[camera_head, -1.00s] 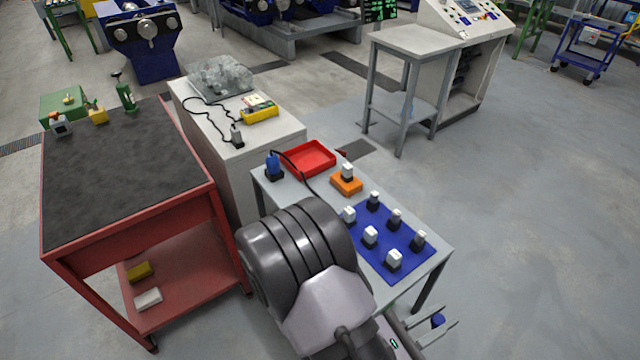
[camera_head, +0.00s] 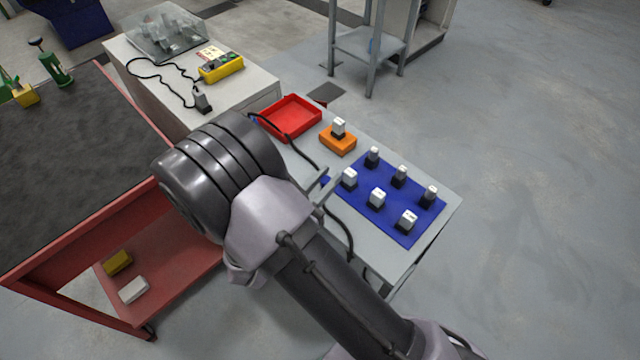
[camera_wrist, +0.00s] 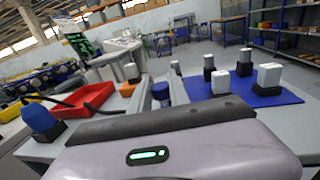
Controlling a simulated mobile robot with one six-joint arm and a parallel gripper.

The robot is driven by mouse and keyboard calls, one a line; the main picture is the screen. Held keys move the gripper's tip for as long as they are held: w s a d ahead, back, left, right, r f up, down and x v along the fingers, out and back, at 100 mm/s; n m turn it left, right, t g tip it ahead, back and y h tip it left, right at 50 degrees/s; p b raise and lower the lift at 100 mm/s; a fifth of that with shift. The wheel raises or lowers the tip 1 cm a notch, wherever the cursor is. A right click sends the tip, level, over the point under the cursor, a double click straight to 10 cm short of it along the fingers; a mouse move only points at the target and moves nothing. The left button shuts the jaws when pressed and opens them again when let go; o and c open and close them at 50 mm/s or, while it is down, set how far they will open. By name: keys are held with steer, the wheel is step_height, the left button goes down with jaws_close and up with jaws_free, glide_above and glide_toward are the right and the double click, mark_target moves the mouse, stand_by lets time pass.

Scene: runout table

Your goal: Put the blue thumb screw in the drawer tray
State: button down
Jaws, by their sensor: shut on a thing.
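The blue thumb screw (camera_wrist: 160,91) sits between the two grey fingers of my gripper (camera_wrist: 161,83) in the wrist view. A small blue bit of it (camera_head: 325,181) shows between the fingers in the head view, where my gripper (camera_head: 328,180) is shut on it. My gripper is over the grey table, left of the blue mat. The red tray (camera_head: 291,117), an open shallow box that appears to be the drawer tray, lies at the table's far left end. It also shows in the wrist view (camera_wrist: 92,95), left of the fingers. No contents are visible in it.
An orange block (camera_head: 338,144) with a white-topped piece stands beside the tray. A blue mat (camera_head: 400,226) holds several white-topped black pieces. A blue handle (camera_wrist: 37,116) stands in a black holder with a cable near the tray. A red workbench (camera_head: 90,160) is left.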

steer(key=shift+w+a+f, duration=0.1)
steer(key=shift+w+a, duration=0.2)
steer(key=shift+w, duration=0.2)
steer(key=shift+w+a+f, duration=0.1)
steer(key=shift+w+a, duration=0.15)
steer(key=shift+w, duration=0.2)
steer(key=shift+f+b, duration=1.2)
steer(key=shift+f, duration=0.6)
steer(key=c, duration=1.2)
jaws_free()
steer(key=shift+c, duration=0.2)
steer(key=shift+a+r, duration=0.1)
